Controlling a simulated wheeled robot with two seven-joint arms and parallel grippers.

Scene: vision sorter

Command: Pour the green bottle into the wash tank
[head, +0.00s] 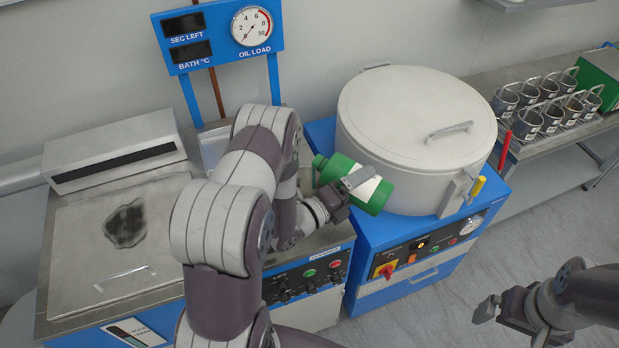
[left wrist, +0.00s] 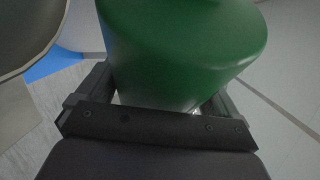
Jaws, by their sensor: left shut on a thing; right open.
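The green bottle (head: 336,168) has a pale label and is tilted well over, its neck end to the left. My left gripper (head: 352,184) is shut on its body, holding it raised between the steel machine and the round drum. In the left wrist view the green bottle (left wrist: 185,50) fills the space between the fingers (left wrist: 155,100). The steel-topped machine at left, apparently the wash tank (head: 170,205), stands under a blue gauge panel; my left arm hides much of its right part. No liquid is visible. My right gripper (head: 490,312) is open and empty at lower right.
A large lidded drum (head: 415,120) on a blue cabinet (head: 430,262) stands close beside the bottle. The blue gauge panel (head: 218,35) rises behind the steel machine. A metal bench (head: 545,160) at right carries several metal cups. Floor (head: 420,320) is clear before the cabinet.

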